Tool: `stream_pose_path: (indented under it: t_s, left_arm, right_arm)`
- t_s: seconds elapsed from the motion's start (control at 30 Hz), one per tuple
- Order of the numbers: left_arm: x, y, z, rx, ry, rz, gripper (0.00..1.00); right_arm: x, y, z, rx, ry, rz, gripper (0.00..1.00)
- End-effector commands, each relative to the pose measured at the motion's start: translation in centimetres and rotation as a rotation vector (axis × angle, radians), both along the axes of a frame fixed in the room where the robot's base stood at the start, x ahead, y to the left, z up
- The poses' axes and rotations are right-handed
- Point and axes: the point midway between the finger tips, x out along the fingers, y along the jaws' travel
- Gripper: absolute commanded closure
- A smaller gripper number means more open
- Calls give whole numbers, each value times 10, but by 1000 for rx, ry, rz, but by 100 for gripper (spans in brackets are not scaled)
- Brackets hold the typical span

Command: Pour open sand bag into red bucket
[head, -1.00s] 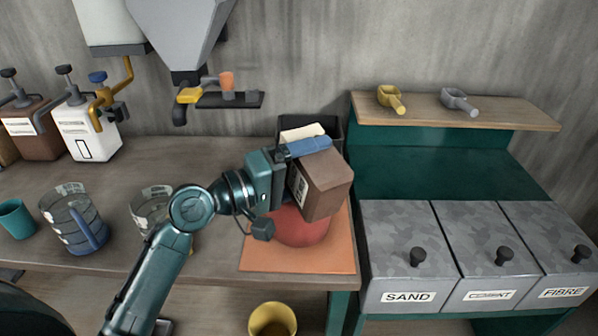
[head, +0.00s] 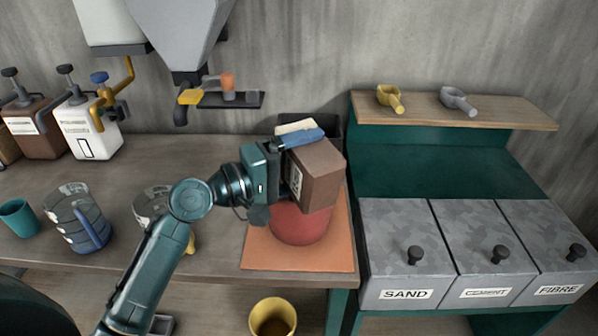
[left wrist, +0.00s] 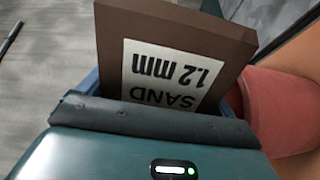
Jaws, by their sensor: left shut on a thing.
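My left gripper (head: 288,168) is shut on a brown sand bag (head: 318,172). The bag is a boxy shape and is held tilted above the red bucket (head: 300,222). In the left wrist view the bag (left wrist: 225,45) shows a white label reading "SAND 1.2 mm", upside down in the picture. The red bucket stands on an orange mat (head: 270,252) and also shows at the right of the left wrist view (left wrist: 285,110). The bag hides the bucket's opening, and I cannot see any sand falling. My right gripper is not in view.
A black bin (head: 325,128) stands behind the bucket. Clear jugs (head: 76,218) and a teal cup (head: 17,217) stand on the table to the left. Lidded bins for sand (head: 385,235), cement and fibre stand to the right. A yellow bucket (head: 272,318) is below the front edge.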

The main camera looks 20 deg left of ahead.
Motion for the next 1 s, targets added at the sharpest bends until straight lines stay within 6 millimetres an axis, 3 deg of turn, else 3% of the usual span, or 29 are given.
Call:
stream_pose_path:
  t_s: [1.0]
  left_arm:
    - [3, 4, -4, -84, 77, -1, 55]
  right_arm:
    - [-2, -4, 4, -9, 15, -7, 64]
